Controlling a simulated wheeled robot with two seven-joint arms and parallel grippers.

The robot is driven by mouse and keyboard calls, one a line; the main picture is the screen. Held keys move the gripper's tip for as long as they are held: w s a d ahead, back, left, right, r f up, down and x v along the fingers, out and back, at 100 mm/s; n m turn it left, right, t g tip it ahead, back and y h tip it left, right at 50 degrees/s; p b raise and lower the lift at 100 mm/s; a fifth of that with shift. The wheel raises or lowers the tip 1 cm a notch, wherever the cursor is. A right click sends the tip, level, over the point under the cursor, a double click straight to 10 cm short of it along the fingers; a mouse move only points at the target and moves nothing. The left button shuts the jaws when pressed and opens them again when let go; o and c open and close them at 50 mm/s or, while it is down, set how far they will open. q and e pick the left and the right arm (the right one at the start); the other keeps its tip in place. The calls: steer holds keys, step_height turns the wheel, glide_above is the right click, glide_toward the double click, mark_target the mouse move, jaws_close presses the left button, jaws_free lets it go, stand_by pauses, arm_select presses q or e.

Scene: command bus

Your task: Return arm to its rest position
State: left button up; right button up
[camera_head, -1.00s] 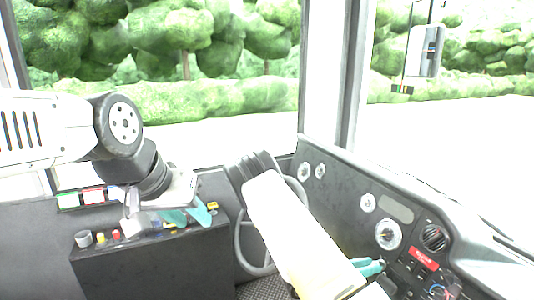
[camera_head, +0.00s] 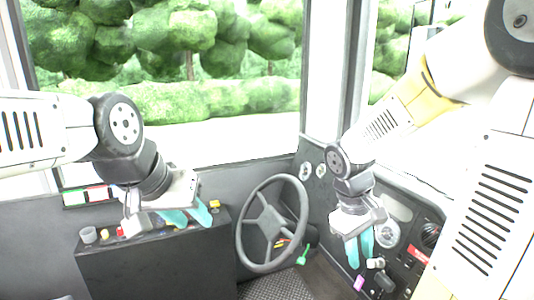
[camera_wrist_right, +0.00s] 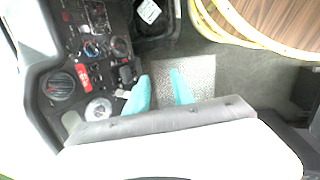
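My right arm comes in from the right in the head view. Its gripper (camera_head: 359,248) hangs fingers-down in front of the dashboard, right of the steering wheel. Its two teal fingers stand apart with nothing between them, and the right wrist view shows this gap too (camera_wrist_right: 161,92). My left gripper (camera_head: 188,217) is over the top of the dark side console (camera_head: 150,268). Its teal fingers look apart, with nothing seen between them. I cannot tell whether it touches the console.
The steering wheel (camera_head: 240,236) stands between the two grippers. The dashboard (camera_head: 400,212) with gauges and switches is close to the right gripper. Small knobs (camera_head: 88,235) line the console top. A window pillar (camera_head: 341,75) rises behind.

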steer(key=s+a+r+m+t+y, duration=0.2)
steer(key=a+r+t, duration=0.1)
steer(key=r, duration=0.3)
steer(key=s+a+r+m+t+y, duration=0.2)
steer(key=s+a+r+t, duration=0.1)
steer(key=r, duration=0.4)
steer(key=shift+s+a+m+y, duration=0.3)
steer(key=shift+s+a+y, duration=0.05)
steer(key=shift+a+y, duration=0.05)
steer(key=shift+r, duration=0.15)
